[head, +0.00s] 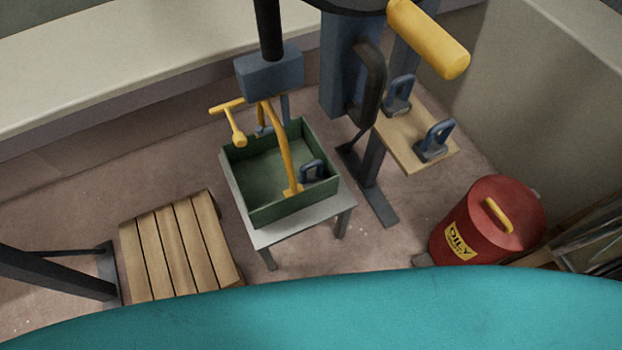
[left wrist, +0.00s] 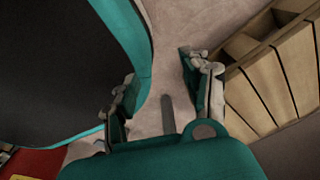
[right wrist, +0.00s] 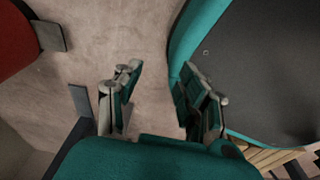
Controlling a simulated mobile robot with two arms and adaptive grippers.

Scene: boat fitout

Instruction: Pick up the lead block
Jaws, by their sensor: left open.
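Blue-grey blocks with loop handles look like lead blocks. One block (head: 312,171) sits inside the green bin (head: 262,212), at its right side. Two more, a nearer block (head: 434,142) and a farther block (head: 398,95), stand on a wooden board (head: 405,150) to the right of the bin. Neither gripper shows in the head view. In the left wrist view my left gripper (left wrist: 158,88) is open and empty over bare floor beside my teal base. In the right wrist view my right gripper (right wrist: 160,84) is open and empty, also above floor and base edge. No block shows in either wrist view.
The bin stands on a small grey table (head: 298,228) under a blue-grey post with yellow handles. A slatted wooden crate (head: 180,245) is at the left, a red drum (head: 485,225) at the right. A pale bench (head: 130,60) runs along the back.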

